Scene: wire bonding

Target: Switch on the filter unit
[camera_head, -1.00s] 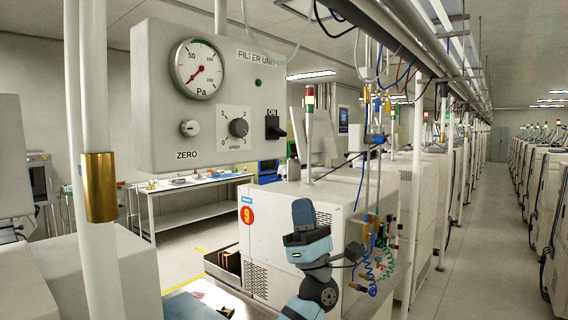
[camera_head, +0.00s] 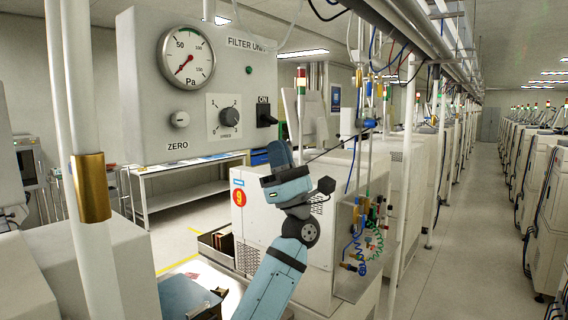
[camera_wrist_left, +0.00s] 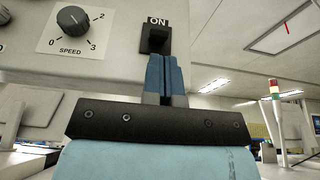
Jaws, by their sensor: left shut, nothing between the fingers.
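The filter unit (camera_head: 140,70) is a grey box at the upper left of the head view, with a round Pa gauge (camera_head: 186,57), a SPEED knob (camera_head: 229,117) and a green lamp (camera_head: 249,70). Its black switch (camera_head: 266,113) sits under an ON label at the right of the panel; it also shows at the top of the left wrist view (camera_wrist_left: 156,39). My left gripper (camera_head: 281,146) is just below and right of the switch in the head view. In the left wrist view its blue fingers (camera_wrist_left: 165,62) are together, empty, and point up just under the switch. Contact is unclear.
A white pole with a brass collar (camera_head: 91,188) stands at the left front. A white machine (camera_head: 324,215) marked 9, with tubing on its side, stands behind my left arm. A bench (camera_head: 190,185) is farther back. The aisle (camera_head: 455,240) on the right is clear.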

